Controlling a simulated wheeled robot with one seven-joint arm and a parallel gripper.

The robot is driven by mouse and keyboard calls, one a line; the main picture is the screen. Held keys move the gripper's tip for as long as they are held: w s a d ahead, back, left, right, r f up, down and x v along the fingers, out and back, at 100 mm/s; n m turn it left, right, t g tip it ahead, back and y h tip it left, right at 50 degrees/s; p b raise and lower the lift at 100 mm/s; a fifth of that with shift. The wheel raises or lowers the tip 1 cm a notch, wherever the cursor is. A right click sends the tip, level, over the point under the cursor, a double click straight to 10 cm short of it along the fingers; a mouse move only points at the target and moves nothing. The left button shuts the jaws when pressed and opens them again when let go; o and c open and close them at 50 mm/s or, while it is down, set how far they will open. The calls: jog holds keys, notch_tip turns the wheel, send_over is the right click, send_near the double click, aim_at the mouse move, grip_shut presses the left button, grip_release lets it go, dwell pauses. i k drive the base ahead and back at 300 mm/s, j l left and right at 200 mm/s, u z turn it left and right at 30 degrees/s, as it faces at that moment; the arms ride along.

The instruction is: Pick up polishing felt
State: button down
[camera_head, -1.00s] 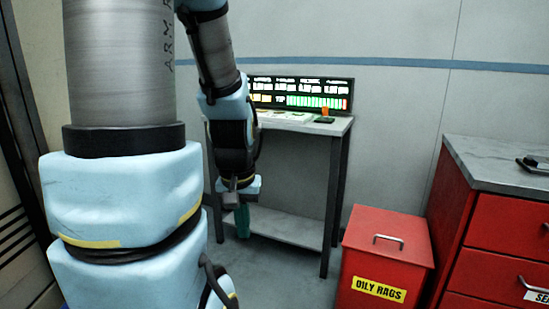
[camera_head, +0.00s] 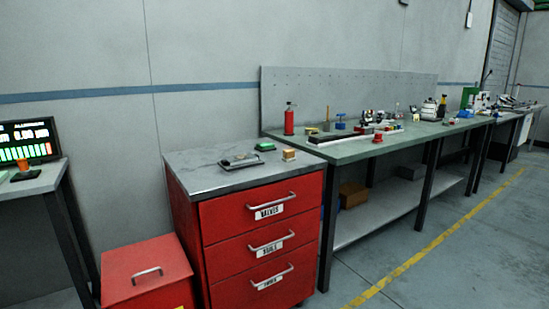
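I cannot single out the polishing felt for certain in the head view. A small green piece (camera_head: 265,146) and a small tan block (camera_head: 289,155) lie on the grey top of the red drawer cabinet (camera_head: 188,184). Many small items stand on the long green workbench (camera_head: 345,153), too small to tell apart. My gripper and arm are out of view.
A dark flat object (camera_head: 239,160) lies on the cabinet top. A red lidded bin (camera_head: 146,277) stands left of the cabinet. A side table (camera_head: 45,181) with a lit display (camera_head: 28,141) is at far left. A red bottle (camera_head: 289,119) stands on the workbench. Floor right of the yellow line (camera_head: 430,246) is clear.

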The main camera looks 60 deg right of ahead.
aim_at(288, 156)
jog(key=z, duration=1.8)
jog(key=u, duration=0.6)
jog(key=i+l+u, duration=0.15)
jog(key=l+u, duration=0.2)
jog(key=i+l+u, duration=0.1)
jog(key=l+u, duration=0.25)
jog(key=l, duration=0.25)
jog(key=l+u, duration=0.3)
jog(key=l, duration=0.2)
jog(key=i, duration=0.05)
